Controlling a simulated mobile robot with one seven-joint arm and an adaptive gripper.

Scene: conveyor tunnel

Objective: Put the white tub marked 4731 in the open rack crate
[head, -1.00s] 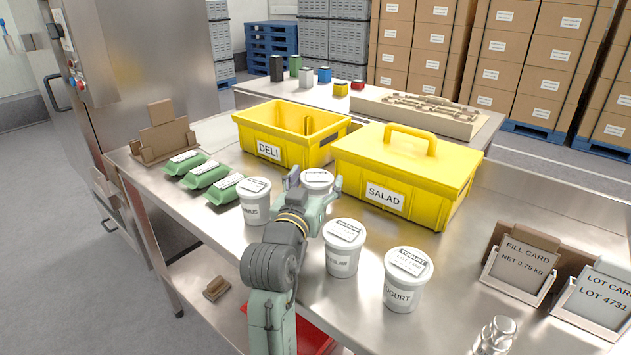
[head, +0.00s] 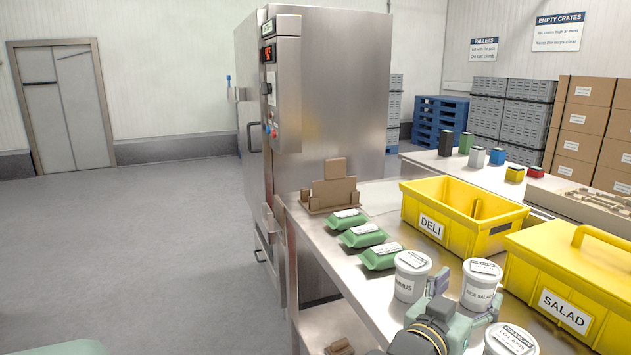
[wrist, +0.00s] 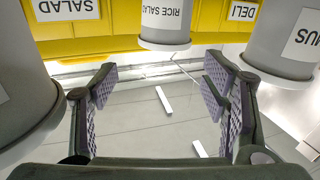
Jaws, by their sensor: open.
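White lidded tubs stand on the steel table: a hummus tub (head: 408,278), a rice salad tub (head: 482,280) and a tub (head: 510,342) cut by the lower edge. Their lid print is too small to read, so I cannot tell which is marked 4731. My gripper (head: 461,301) is open and empty, low among them. In the wrist view my fingers (wrist: 160,85) are spread, with the rice salad tub (wrist: 165,22) ahead, beyond the tips. The yellow DELI crate (head: 432,224) is open on top; the SALAD crate (head: 566,308) is covered by a handled lid.
Several green packs (head: 362,236) lie left of the tubs. A brown cardboard stand (head: 333,190) is at the table's back left corner. A tall steel cabinet (head: 345,90) stands behind it. The floor (head: 150,250) left of the table is clear.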

